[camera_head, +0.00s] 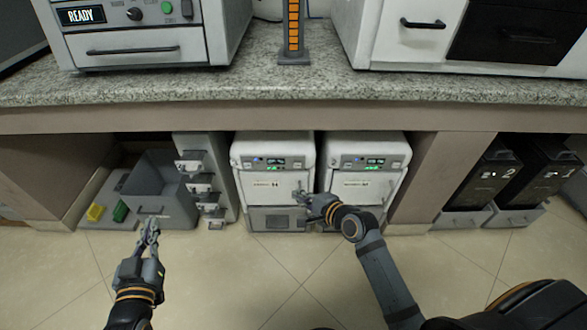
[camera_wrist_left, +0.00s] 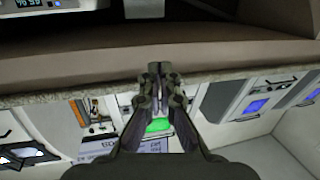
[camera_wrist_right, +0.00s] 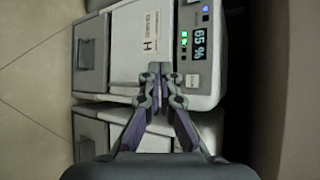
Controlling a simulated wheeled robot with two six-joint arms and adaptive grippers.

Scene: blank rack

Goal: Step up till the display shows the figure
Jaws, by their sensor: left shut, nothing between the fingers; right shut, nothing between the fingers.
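Two white units stand side by side under the counter: a left one (camera_head: 270,185) with a label ending in H, and a right one (camera_head: 365,182). Each has a small lit display in its top strip. The left unit's display (camera_head: 281,162) is too small to read in the head view. In the right wrist view a display (camera_wrist_right: 200,42) reads 65 %, turned sideways, beside a label with H. My right gripper (camera_head: 301,196) is shut and empty in front of the left unit, below its display. My left gripper (camera_head: 151,224) is shut and empty, low at the left.
A grey open bin (camera_head: 163,205), small drawers (camera_head: 199,185), and yellow and green blocks lie at the lower left. Dark bins marked 2 (camera_head: 482,180) and 1 (camera_head: 540,175) stand at the right. The counter edge (camera_head: 300,95) overhangs the units. The floor in front is clear.

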